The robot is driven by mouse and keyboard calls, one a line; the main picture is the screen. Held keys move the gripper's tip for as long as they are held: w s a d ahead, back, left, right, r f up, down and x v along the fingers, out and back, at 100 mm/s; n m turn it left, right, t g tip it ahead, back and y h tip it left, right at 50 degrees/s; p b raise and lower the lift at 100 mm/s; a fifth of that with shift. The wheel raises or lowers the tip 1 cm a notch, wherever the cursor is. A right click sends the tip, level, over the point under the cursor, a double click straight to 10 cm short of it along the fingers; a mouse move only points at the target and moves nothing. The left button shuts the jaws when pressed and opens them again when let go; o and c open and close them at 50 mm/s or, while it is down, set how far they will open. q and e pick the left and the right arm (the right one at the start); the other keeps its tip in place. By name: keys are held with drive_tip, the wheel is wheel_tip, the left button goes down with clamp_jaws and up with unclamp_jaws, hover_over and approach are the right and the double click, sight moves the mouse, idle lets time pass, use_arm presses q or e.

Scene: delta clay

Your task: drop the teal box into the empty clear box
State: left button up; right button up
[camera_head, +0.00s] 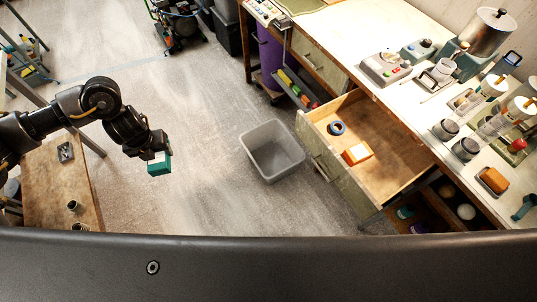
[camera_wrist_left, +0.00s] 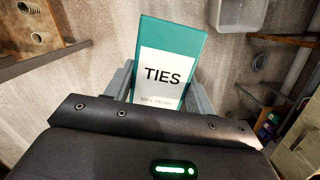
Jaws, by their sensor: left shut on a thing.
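The teal box (camera_head: 160,165) is held in my left gripper (camera_head: 157,156), above the floor and left of the clear box in the head view. In the left wrist view the teal box (camera_wrist_left: 170,62) carries a white label reading TIES and sits between the two fingers. The clear box (camera_head: 272,150) stands on the floor in the middle of the head view, and its visible inside looks empty. Part of it also shows at the top right of the left wrist view (camera_wrist_left: 240,14). My right gripper is not in view.
An open drawer (camera_head: 395,152) with a blue ring (camera_head: 337,128) and an orange-and-white item (camera_head: 357,153) is right of the clear box. A crowded workbench (camera_head: 400,100) lies beyond. A wooden table (camera_head: 50,190) is at left. The floor between the gripper and clear box is bare.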

use_arm(q)
drive_tip(key=shift+w+d+r+n, duration=0.25)
drive_tip(key=shift+d+r+n, duration=0.05)
drive_tip(key=shift+d, duration=0.1)
drive_tip(key=w+d+r+n+g+y+b, duration=0.15)
drive_tip(key=w+d+r+n, duration=0.25)
drive_tip(key=d+r+n, duration=0.75)
wheel_tip(320, 180, up, 16)
drive_tip(key=s+n+g+h, duration=0.1)
drive_tip(key=s+n+g, duration=0.1)
drive_tip(key=n, duration=1.5)
drive_tip(key=shift+a+f+n+b, duration=0.25)
drive_tip(key=shift+n+b, duration=0.1)
drive_tip(key=shift+b, duration=0.1)
